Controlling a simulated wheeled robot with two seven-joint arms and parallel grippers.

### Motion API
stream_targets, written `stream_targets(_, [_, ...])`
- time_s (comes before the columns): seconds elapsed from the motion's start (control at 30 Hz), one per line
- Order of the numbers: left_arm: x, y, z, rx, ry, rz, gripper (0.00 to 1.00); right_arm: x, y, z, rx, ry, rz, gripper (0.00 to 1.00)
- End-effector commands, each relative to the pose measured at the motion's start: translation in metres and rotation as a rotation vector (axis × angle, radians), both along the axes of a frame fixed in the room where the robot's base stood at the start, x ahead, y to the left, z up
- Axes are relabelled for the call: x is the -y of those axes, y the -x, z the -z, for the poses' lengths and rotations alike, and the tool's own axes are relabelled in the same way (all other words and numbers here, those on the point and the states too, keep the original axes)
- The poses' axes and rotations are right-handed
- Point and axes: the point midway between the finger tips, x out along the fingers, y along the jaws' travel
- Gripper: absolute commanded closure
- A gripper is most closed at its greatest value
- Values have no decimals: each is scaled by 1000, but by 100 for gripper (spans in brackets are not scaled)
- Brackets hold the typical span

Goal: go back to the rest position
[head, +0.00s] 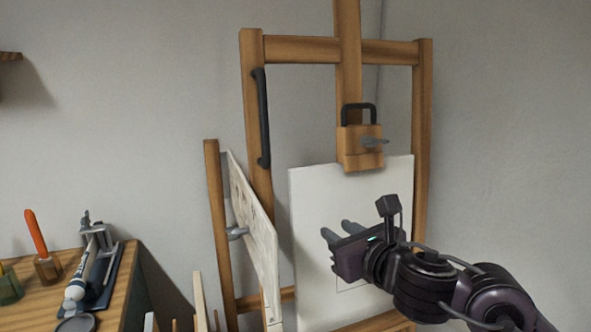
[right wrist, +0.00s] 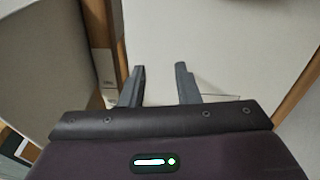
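My right gripper (head: 338,230) is in front of the white canvas on the easel, its arm coming in from the lower right. In the right wrist view its two fingers (right wrist: 160,84) stand apart with nothing between them, so it is open and empty. The canvas (head: 312,190) stands upright on the wooden easel (head: 423,150), and its pale face also fills much of the right wrist view (right wrist: 215,40). I cannot tell whether the fingertips touch it. My left gripper does not show in either view.
A second, angled panel (head: 252,215) stands left of the canvas. A clamp block (head: 360,160) with a black handle holds the canvas top. A wooden bench (head: 120,262) with tools and an orange-handled tool (head: 36,233) is at the left. Bare wall lies at the right.

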Motion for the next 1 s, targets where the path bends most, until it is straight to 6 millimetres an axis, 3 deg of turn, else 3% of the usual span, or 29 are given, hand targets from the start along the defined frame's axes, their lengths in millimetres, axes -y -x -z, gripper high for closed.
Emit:
stream_targets(0.03, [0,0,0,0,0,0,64,-5,7,22,-96,-163,43,71])
stream_targets(0.17, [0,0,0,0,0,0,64,-1,23,68,-336,-606,222,71])
stream_targets(0.37, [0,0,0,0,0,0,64,24,62,148,-671,-1278,633,71])
stream_targets(0.5, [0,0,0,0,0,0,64,50,103,207,-822,-1712,1022,71])
stream_targets(0.7, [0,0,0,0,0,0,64,79,162,265,-839,-2115,1517,71])
stream_targets(0.9, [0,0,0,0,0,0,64,98,215,302,-721,-2357,1925,71])
stream_targets(0.93, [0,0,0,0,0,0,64,100,223,306,678,2330,-1936,71])
stream_targets(1.0, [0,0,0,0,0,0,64,106,241,316,561,2219,-1919,71])
